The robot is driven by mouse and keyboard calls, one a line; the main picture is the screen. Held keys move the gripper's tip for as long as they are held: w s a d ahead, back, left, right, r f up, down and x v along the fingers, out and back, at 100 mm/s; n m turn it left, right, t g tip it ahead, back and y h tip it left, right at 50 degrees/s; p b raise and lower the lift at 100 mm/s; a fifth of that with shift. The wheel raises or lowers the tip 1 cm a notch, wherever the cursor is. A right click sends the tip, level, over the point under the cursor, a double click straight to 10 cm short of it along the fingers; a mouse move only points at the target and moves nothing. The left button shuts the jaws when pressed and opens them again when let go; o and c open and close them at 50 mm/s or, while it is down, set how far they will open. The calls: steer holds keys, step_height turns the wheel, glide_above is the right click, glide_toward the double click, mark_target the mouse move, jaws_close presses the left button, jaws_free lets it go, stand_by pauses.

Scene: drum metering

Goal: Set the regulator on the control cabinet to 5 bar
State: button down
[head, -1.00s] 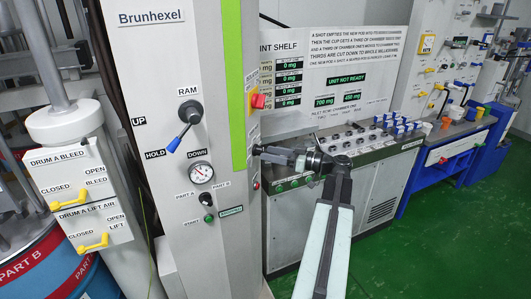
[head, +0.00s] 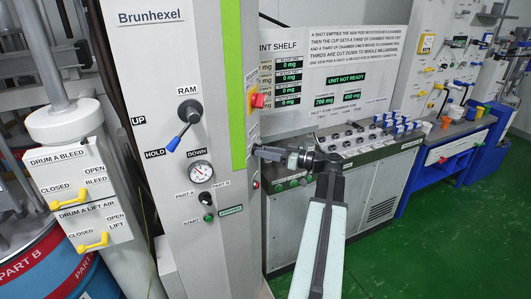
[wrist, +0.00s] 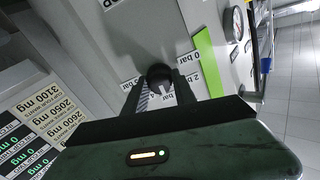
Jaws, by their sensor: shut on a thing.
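The control cabinet (head: 165,100) is the tall grey column with a green stripe. The regulator knob (wrist: 158,76) is a round black knob on its side face, seen in the wrist view between my fingers. White bar labels lie around it; one reads 2 bar (wrist: 130,84), and others are partly covered by my fingers. I cannot tell which mark the knob points to. My gripper (wrist: 158,84) is shut on the knob. In the head view my gripper (head: 258,151) reaches the column's right side, and the knob is hidden there.
A red switch (head: 257,101) on yellow sits above my gripper on the column. The ram lever (head: 181,138) and a round gauge (head: 201,172) are on the front face. A grey console (head: 375,150) stands behind my arm. Green floor is open at the right.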

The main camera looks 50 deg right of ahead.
steer(key=shift+a+r+m, duration=0.1)
steer(key=shift+m, duration=9.7)
steer(key=c, duration=1)
jaws_free()
steer(key=shift+c, duration=0.2)
steer(key=shift+s, duration=0.1)
